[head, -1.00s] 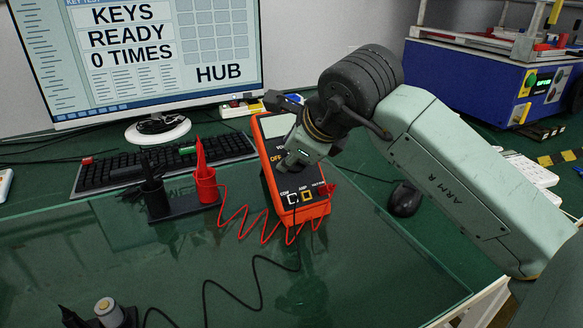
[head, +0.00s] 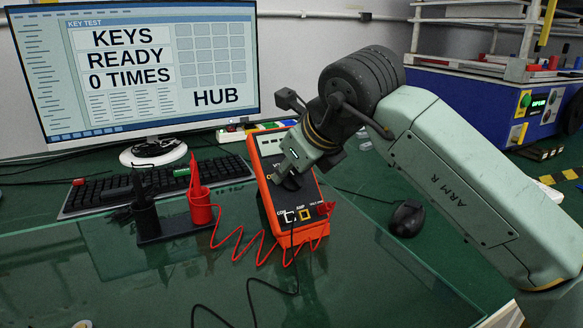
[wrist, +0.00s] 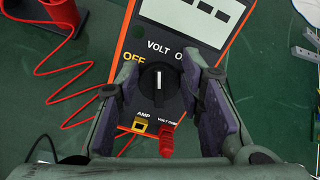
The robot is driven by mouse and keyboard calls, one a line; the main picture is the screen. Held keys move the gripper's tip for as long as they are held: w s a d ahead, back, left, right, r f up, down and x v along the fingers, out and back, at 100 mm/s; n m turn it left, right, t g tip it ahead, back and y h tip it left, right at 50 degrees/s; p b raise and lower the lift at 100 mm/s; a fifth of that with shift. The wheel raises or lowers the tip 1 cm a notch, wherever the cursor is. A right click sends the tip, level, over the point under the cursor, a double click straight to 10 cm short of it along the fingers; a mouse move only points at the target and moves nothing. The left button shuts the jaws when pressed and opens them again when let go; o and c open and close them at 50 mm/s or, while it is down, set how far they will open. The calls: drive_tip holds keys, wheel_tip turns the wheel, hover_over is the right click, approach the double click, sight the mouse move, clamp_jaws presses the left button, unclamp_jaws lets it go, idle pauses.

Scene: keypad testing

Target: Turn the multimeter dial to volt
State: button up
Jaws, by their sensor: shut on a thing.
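The orange and black multimeter (head: 318,190) stands tilted back on the table, right of the probe holder. It also fills the middle of the wrist view (wrist: 187,52). Its black round dial (wrist: 158,80) has a white mark that points up in the wrist view, toward the VOLT label. The OFF label is to the left, and a label partly hidden by a finger is to the right. My gripper (wrist: 155,88) is shut on the dial, with one finger on each side. In the head view my gripper (head: 290,178) covers the dial.
A red probe (head: 198,195) and a black probe stand in a black holder left of the multimeter. Their cables lie across the glass-topped table. A keyboard (head: 100,193) and a monitor (head: 150,70) are behind. A black mouse (head: 406,218) is to the right.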

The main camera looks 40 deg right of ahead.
drive_tip(key=shift+a+f, duration=0.1)
drive_tip(key=shift+f, duration=0.05)
drive_tip(key=o, duration=1.2)
drive_tip(key=shift+r, duration=0.2)
drive_tip(key=v, duration=1.2)
drive_tip(key=shift+f, duration=0.1)
